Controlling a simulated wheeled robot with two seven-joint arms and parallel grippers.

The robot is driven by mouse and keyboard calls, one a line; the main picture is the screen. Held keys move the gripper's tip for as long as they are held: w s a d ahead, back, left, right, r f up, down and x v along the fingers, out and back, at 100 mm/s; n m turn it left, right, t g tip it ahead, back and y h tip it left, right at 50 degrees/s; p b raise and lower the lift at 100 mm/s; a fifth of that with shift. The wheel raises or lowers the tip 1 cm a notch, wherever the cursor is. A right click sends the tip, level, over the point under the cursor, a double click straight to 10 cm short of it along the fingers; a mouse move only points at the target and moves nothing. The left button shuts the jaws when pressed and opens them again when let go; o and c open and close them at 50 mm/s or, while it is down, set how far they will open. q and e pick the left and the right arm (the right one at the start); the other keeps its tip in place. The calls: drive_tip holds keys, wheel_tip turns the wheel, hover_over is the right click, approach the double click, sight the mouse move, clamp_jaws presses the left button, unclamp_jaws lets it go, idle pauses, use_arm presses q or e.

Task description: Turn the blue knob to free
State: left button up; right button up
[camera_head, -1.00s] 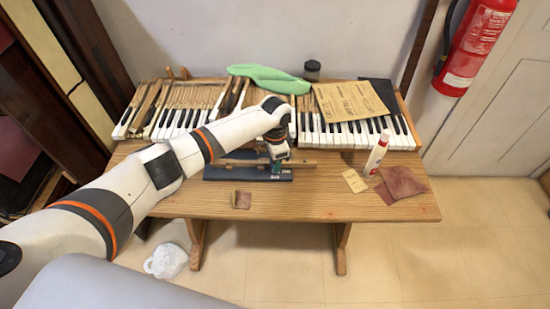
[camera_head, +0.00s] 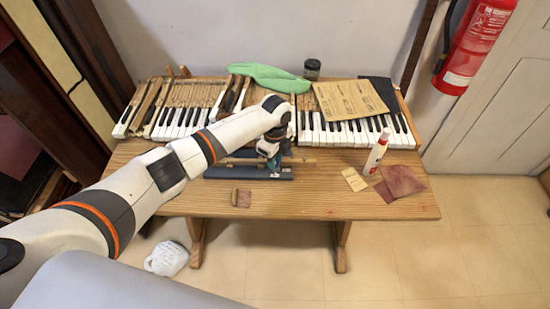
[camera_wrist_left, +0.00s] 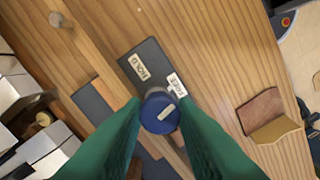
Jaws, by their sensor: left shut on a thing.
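The blue knob (camera_wrist_left: 156,124) shows in the left wrist view, round, with a pale mark on its top. It sits at the end of a dark plate (camera_wrist_left: 146,58) bearing a HOLD label (camera_wrist_left: 138,67) and a FREE label (camera_wrist_left: 176,85). The pale mark lies slanted; I cannot tell for sure which label it points to. My left gripper (camera_wrist_left: 160,112) is shut on the knob, one green finger on each side. In the head view my left gripper (camera_head: 272,162) is over the dark base (camera_head: 225,174), and the knob is hidden. My right gripper is not in view.
Piano keys (camera_head: 180,120) line the back of the wooden table (camera_head: 320,200). A green cloth (camera_head: 270,77), brown paper (camera_head: 350,98), a jar (camera_head: 312,68), a white bottle (camera_head: 375,157) and sandpaper (camera_head: 402,180) lie around. The table's front is mostly clear.

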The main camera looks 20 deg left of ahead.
use_arm(q)
drive_tip(key=shift+r+m, duration=0.1)
drive_tip(key=shift+m, duration=1)
drive_tip(key=o, duration=1)
wheel_tip(320, 180, up, 12)
drive_tip(key=shift+b, duration=1)
